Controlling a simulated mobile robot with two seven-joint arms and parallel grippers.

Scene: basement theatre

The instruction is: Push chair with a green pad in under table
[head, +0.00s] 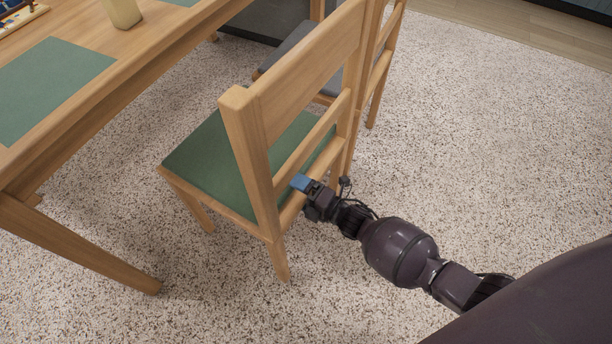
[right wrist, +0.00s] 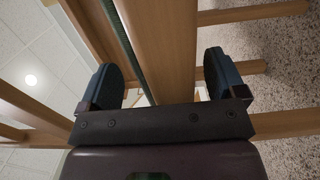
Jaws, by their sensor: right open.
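The wooden chair (head: 258,150) with a green seat pad (head: 207,165) stands upright on the carpet, its seat front facing the wooden table (head: 120,80) and its backrest away from it. In the head view the seat shows outside the tabletop's edge. My right gripper (head: 302,183) is at the low rear of the chair, by the rail at seat height. In the right wrist view my right gripper (right wrist: 163,78) has its two blue-padded fingers apart, with a wooden chair bar (right wrist: 165,45) between them. Whether the fingers touch the wood is unclear. My left gripper is out of view.
A second chair with a grey seat (head: 290,48) stands just beyond the green-padded one. A table leg (head: 85,247) slants across the lower left. A green placemat (head: 50,85) and a pale cup (head: 122,12) are on the table. Open carpet (head: 500,150) lies to the right.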

